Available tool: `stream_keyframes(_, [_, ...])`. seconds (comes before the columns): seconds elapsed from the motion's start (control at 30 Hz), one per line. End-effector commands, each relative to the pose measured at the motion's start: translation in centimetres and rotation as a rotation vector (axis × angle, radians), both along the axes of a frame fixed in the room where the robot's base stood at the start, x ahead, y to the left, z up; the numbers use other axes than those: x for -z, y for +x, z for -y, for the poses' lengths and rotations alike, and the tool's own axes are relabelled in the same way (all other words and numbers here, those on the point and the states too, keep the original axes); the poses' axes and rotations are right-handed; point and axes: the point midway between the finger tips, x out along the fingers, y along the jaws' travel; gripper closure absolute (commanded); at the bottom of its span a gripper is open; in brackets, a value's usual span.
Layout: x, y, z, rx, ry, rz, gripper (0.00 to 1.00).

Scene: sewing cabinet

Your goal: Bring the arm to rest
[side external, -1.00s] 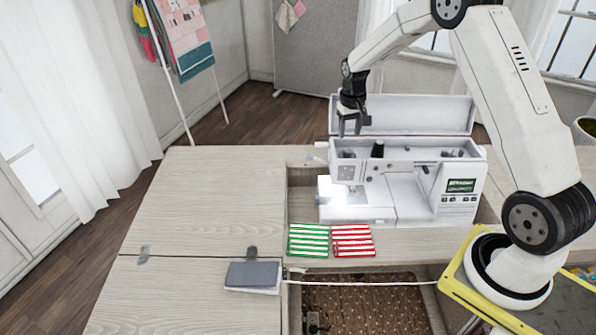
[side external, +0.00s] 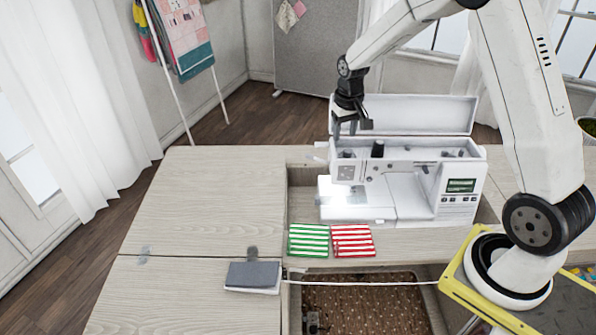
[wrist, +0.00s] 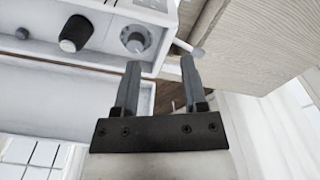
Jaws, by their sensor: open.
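My gripper (side external: 351,127) is open and empty. In the side view it hangs above the back left part of the white sewing machine (side external: 398,212), in front of the raised lid (side external: 425,114). In the wrist view the two fingers of my gripper (wrist: 160,85) stand apart with nothing between them. The top of the sewing machine (wrist: 108,22), with a black knob and a white dial, shows beyond the fingers. I cannot tell the exact gap between the fingertips and the machine.
A green striped cloth (side external: 308,241) and a red striped cloth (side external: 353,241) lie side by side in front of the machine. A grey book-like object (side external: 252,275) lies to their left. An opening (side external: 365,305) lies at the front.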

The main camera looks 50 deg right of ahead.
Motion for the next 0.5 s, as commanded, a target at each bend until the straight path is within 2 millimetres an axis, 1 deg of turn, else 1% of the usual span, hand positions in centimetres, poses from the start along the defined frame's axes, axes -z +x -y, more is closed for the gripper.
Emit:
stream_keyframes(0.03, [-0.5,-0.7,-1.4,-0.026,-0.003,0.012,0.45])
stream_keyframes(0.2, [-1.5,-3.5,-5.2,-0.105,-0.010,0.050,0.45])
stream_keyframes(0.37, [-2.1,-6.6,-8.5,-0.178,-0.015,0.085,0.45])
stream_keyframes(0.5, [-2.3,-9.6,-11.0,-0.243,-0.019,0.117,0.45])
